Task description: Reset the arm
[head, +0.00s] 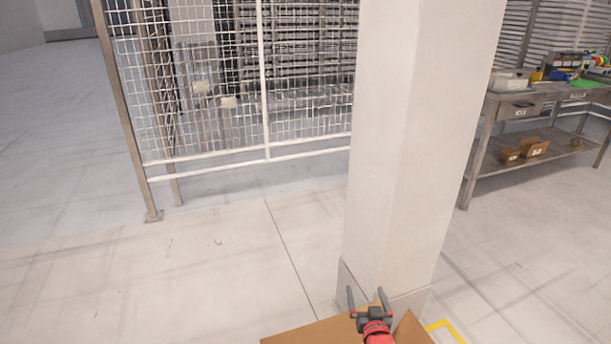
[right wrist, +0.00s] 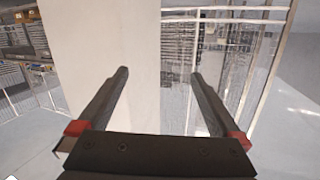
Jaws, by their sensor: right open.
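My right gripper (head: 369,298) shows at the bottom of the head view, its red and black wrist just above an open cardboard box (head: 305,331). Its two dark fingers are spread apart with nothing between them. In the right wrist view the same gripper (right wrist: 160,85) points toward a pale pillar and a mesh fence, fingers wide apart and empty. My left gripper does not show in either view.
A thick white pillar (head: 400,150) stands close in front of my right gripper. A wire mesh fence (head: 225,85) is behind it to the left. A metal workbench (head: 540,100) with tools stands at right. Open floor (head: 150,285) lies at left.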

